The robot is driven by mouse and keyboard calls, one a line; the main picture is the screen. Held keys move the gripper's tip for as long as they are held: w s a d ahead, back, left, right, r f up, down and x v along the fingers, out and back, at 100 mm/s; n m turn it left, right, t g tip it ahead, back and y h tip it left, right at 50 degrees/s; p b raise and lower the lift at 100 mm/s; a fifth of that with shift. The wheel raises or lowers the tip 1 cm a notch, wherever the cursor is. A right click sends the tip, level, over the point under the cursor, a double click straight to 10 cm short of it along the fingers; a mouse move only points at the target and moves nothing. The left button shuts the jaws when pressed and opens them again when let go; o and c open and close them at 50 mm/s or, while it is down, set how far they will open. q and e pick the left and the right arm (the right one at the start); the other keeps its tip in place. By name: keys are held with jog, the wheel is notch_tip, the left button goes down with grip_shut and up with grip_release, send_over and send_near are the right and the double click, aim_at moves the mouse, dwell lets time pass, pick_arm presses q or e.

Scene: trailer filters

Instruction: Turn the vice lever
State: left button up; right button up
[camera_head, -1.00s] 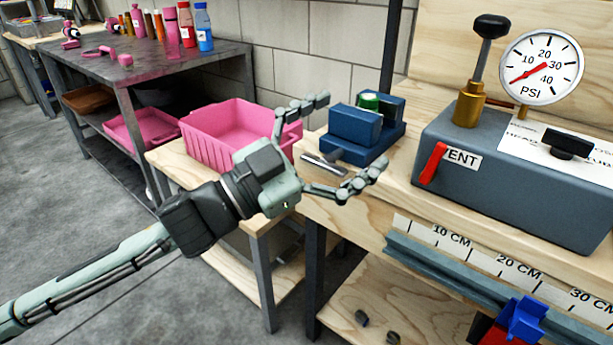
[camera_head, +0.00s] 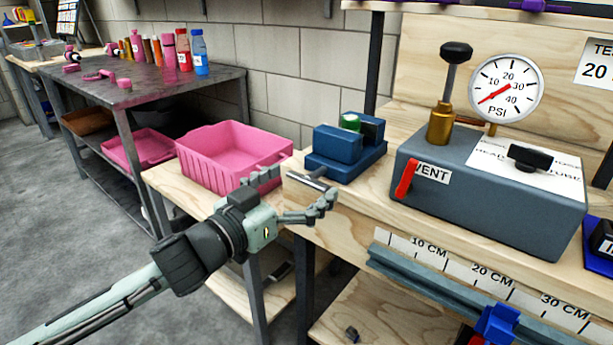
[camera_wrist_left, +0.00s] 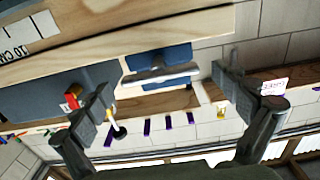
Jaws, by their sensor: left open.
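A blue vice (camera_head: 338,146) stands at the left end of the wooden workbench, with a green piece (camera_head: 350,121) between its jaws. Its lever, a silver bar (camera_head: 310,183), sits at the vice's front left, near the bench edge. My left gripper (camera_head: 298,188) is open and empty, its fingers pointing toward the lever. In the left wrist view the open fingers (camera_wrist_left: 165,80) stand either side of the silver lever (camera_wrist_left: 158,75), with the blue vice (camera_wrist_left: 166,57) behind it. I cannot tell whether any finger touches the lever. My right gripper is out of view.
A pink bin (camera_head: 225,160) stands on a lower wooden table left of the vice. A grey box (camera_head: 490,190) with a pressure gauge (camera_head: 507,88) and red vent handle (camera_head: 406,179) stands to the right. A ruler strip (camera_head: 470,272) runs along the bench front.

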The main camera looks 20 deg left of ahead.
pick_arm(q)
jog(key=shift+x, duration=0.8)
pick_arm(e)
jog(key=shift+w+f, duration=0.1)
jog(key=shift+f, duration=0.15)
pick_arm(q)
jog(key=shift+c, duration=0.3)
jog(key=c, duration=1.1)
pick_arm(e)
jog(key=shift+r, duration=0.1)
